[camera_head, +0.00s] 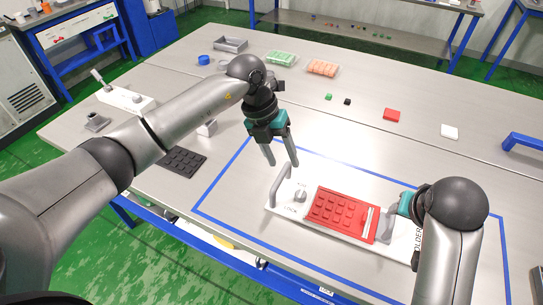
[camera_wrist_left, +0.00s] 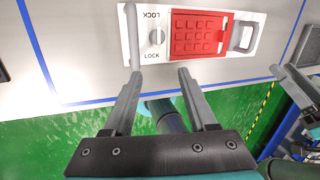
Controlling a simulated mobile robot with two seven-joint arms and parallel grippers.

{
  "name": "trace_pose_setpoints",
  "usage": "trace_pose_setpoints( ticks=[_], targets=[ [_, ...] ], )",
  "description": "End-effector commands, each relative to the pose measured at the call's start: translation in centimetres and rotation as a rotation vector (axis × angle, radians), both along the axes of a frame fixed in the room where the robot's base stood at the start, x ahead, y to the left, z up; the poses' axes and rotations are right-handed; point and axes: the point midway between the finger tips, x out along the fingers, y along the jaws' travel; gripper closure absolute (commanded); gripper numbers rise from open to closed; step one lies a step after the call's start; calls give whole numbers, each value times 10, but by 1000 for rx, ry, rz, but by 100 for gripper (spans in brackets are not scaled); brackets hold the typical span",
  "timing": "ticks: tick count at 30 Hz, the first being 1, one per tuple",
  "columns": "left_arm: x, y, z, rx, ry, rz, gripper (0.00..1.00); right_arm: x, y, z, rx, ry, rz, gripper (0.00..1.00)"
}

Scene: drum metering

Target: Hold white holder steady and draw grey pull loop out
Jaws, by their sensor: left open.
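The white holder (camera_head: 283,206) lies flat inside a blue outline on the table, with LOCK lettering, a grey knob (camera_head: 300,196) and a grey bar handle (camera_head: 281,184) at its left end. A red block with raised squares (camera_head: 338,208) sits in it. The grey pull loop (camera_head: 386,219) is at the block's right end; it shows whole in the left wrist view (camera_wrist_left: 252,37). My left gripper (camera_head: 283,164) is open and empty, its fingers pointing down above the handle end. My right gripper (camera_head: 394,210) is close to the loop; its forearm and hand hide its grip.
A dark grid pad (camera_head: 180,161) and a white device with a lever (camera_head: 126,98) are to the left. Green (camera_head: 280,58) and orange (camera_head: 322,67) trays stand at the back. Small red (camera_head: 392,115) and white (camera_head: 449,131) blocks lie behind the holder.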

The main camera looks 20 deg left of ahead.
Motion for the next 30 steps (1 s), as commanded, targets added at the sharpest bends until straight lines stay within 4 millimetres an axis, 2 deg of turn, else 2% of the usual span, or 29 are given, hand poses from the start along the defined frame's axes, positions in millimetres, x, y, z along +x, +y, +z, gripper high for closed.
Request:
trace_pose_setpoints(
  ticks=[6, 10, 14, 20, 30],
  targets=[
    [-21, 9, 15, 240, 22, -91, 43, 0, 0, 0, 0, 0, 0, 50],
    [-26, 13, 19, 305, 26, -104, 43, 0, 0, 0, 0, 0, 0, 50],
    [-27, 14, 12, 322, 29, -106, 43, 0, 0, 0, 0, 0, 0, 50],
    [-29, 14, -22, 319, 33, -108, 43, 0, 0, 0, 0, 0, 0, 50],
    [-28, 14, -89, 318, 31, -106, 43, 0, 0, 0, 0, 0, 0, 50]
  ],
)
